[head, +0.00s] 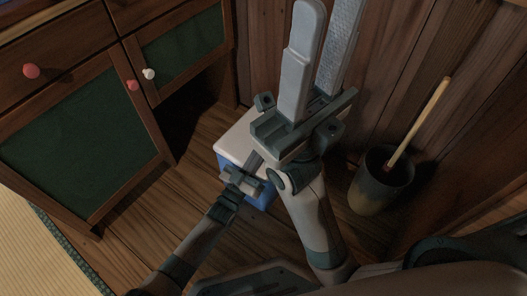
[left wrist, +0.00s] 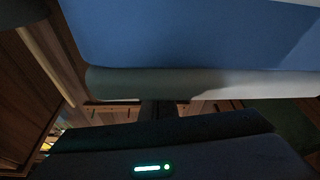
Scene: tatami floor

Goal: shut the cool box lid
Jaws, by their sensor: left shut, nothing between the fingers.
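The cool box (head: 223,165) stands on the wooden floor against the cabinet and back wall, with a blue body and a white lid (head: 236,142). My arms cover much of it, so I cannot tell whether the lid is fully down. My left gripper (head: 254,161) is shut and empty, at the front of the box over its white top edge. In the left wrist view the blue body (left wrist: 190,35) and a pale rim (left wrist: 200,84) fill the top, close to the gripper. My right gripper (head: 322,65) is raised nearer the camera, its two long fingers apart and empty.
A wooden cabinet (head: 85,152) with green panels and red and white knobs stands left. A dark bucket (head: 378,190) with a wooden handle (head: 420,122) leaning out stands right, by the plank wall. Tatami (head: 30,255) lies lower left. Bare floor lies in front of the cabinet.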

